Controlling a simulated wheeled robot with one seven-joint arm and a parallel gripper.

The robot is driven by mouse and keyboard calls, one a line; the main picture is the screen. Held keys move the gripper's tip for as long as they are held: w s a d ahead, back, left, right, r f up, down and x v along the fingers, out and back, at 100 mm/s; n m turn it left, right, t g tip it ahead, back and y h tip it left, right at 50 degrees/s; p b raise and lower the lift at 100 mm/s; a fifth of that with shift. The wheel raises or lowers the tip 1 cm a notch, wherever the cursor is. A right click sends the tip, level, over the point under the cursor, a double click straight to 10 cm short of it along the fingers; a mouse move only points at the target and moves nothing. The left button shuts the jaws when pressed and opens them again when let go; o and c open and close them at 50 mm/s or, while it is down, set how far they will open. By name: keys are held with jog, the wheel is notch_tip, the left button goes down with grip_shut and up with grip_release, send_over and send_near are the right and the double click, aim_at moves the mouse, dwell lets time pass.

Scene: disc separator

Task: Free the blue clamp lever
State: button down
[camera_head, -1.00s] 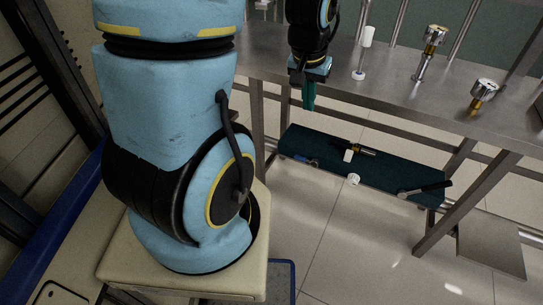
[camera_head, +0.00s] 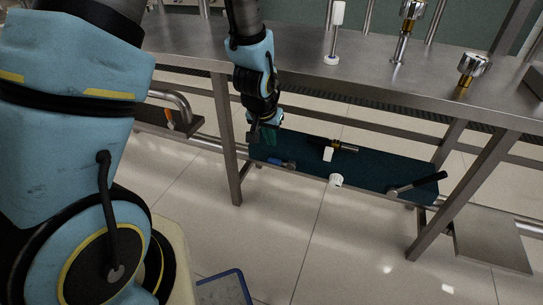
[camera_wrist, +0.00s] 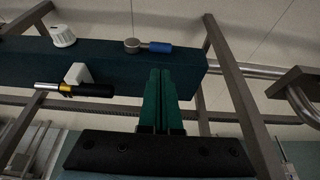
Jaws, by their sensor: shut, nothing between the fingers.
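The blue clamp lever (camera_head: 277,163) is a small lever with a metal end and a blue grip, at the left end of the dark teal panel (camera_head: 380,173) under the bench. In the wrist view the blue lever (camera_wrist: 158,48) lies just beyond my fingertips, with a visible gap in the picture. My gripper (camera_head: 268,139) has green fingers and is over the panel's left end, near the lever. In the wrist view my gripper (camera_wrist: 160,74) has its fingers side by side, shut and empty. Whether the fingertips touch the panel is unclear.
The panel also carries a white knob (camera_head: 336,180), a black and gold rod with a white block (camera_head: 328,154), and a black-handled lever (camera_head: 418,184). The steel bench top (camera_head: 300,65) lies above, with a leg (camera_head: 228,140) left of my gripper.

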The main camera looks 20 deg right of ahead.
aim_at(275, 160)
jog(key=x, duration=0.8)
jog(key=shift+s+f+b, duration=0.15)
jog(key=shift+s+b, duration=0.05)
jog(key=shift+b, duration=0.2)
